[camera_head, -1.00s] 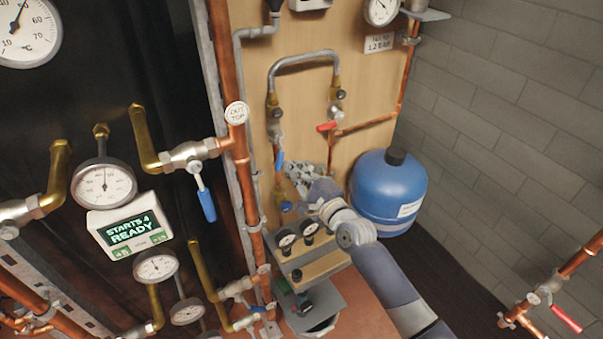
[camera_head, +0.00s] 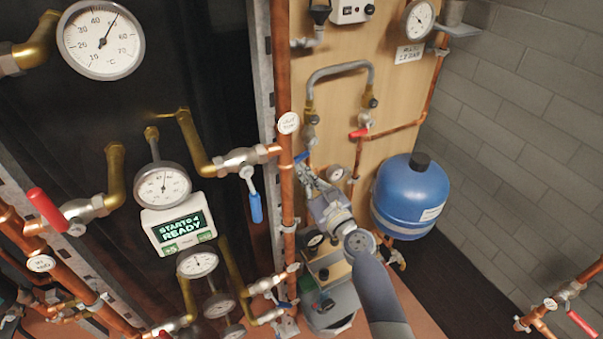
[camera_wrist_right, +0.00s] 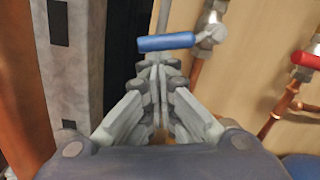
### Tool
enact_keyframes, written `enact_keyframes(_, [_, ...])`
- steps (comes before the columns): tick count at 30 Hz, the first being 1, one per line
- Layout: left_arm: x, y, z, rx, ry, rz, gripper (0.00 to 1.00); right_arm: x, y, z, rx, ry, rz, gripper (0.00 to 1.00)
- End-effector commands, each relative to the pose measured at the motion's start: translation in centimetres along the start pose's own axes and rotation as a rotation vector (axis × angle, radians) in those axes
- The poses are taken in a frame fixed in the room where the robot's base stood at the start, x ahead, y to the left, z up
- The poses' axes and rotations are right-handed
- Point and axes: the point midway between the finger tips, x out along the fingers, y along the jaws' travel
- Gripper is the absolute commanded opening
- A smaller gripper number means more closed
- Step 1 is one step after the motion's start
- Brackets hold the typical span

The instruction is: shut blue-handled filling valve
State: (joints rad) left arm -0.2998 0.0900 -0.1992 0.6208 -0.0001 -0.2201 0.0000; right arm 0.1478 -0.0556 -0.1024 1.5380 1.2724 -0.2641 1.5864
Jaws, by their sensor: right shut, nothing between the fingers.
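The filling valve's blue handle (camera_head: 301,157) is on the wooden panel, just right of the tall copper pipe. In the right wrist view the blue handle (camera_wrist_right: 165,43) lies nearly level, across the line of its pipe, with the metal valve body (camera_wrist_right: 211,31) at its right end. My right gripper (camera_head: 304,172) is just below the handle in the head view. In the right wrist view its fingers (camera_wrist_right: 158,66) are together and empty, with tips close under the handle; whether they touch it I cannot tell. My left gripper is not in view.
The tall copper pipe (camera_head: 287,215) and grey rail stand close left of my gripper. Another blue lever (camera_head: 256,207) hangs left of that pipe. A red-handled valve (camera_head: 359,133) and the blue tank (camera_head: 410,190) are to the right. Gauges sit below my gripper.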

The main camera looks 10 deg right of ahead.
Motion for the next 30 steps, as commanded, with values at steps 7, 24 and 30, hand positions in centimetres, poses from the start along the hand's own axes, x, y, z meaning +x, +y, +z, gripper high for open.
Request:
enact_keyframes(7, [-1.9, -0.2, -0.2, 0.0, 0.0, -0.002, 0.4, 0.1, 0.3, 1.7, 0.177, -0.004, -0.008, 0.0])
enact_keyframes(24, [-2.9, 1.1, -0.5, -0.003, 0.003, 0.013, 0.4, 0.1, 0.6, 2.3, 0.183, -0.003, -0.008, 0.0])
enact_keyframes(30, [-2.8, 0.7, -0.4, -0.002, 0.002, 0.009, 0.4, 0.1, 0.6, 2.4, 0.183, -0.004, -0.007, 0.0])
